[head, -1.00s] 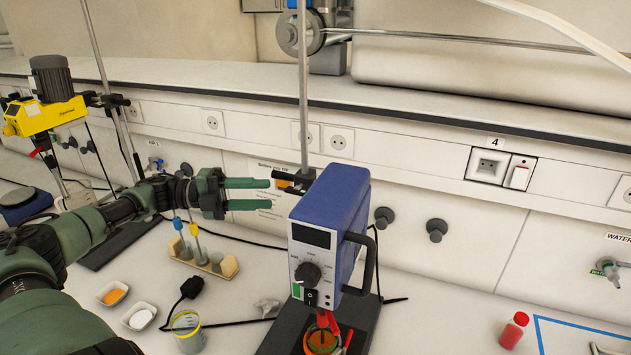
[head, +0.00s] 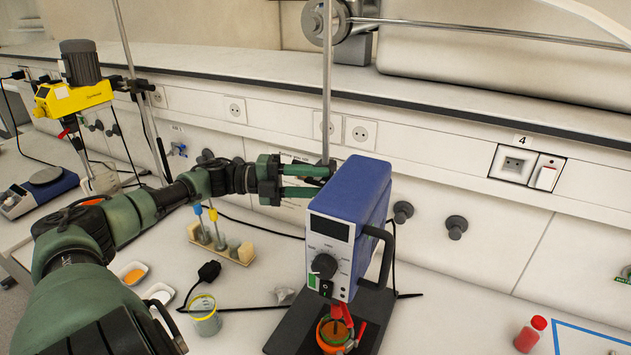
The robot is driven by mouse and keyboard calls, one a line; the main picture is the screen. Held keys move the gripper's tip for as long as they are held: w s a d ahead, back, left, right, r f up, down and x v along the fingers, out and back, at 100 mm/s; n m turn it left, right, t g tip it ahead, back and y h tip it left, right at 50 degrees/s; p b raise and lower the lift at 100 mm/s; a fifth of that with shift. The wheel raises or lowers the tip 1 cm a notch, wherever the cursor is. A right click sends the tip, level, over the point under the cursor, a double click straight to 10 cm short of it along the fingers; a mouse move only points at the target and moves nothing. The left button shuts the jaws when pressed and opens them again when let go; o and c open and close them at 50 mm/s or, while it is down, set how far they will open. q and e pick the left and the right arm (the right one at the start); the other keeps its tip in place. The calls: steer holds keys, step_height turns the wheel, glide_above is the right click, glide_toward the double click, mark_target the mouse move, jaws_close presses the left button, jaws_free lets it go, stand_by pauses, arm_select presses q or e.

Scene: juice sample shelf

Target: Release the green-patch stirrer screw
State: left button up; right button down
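The blue stirrer (head: 350,200) with a small green patch (head: 312,282) on its front panel hangs on a thin metal rod (head: 327,80). Its clamp and screw are behind the stirrer's upper left, mostly hidden by my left gripper's fingers. My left gripper (head: 318,181) comes in from the left. Its two green fingers are apart, one above the other, with their tips at the clamp area by the rod. Whether they touch the screw I cannot tell. My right gripper is not in view.
An orange container (head: 333,335) stands under the stirrer on a dark base plate (head: 290,333). A wooden rack (head: 222,248), a glass beaker (head: 205,318) and small white dishes (head: 133,272) are on the bench. A yellow stirrer (head: 72,97) is at the far left. A red bottle (head: 530,335) stands at right.

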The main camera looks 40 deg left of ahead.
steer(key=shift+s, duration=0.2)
arm_select(q)
steer(key=shift+c, duration=0.3)
jaws_close()
steer(key=shift+f, duration=0.1)
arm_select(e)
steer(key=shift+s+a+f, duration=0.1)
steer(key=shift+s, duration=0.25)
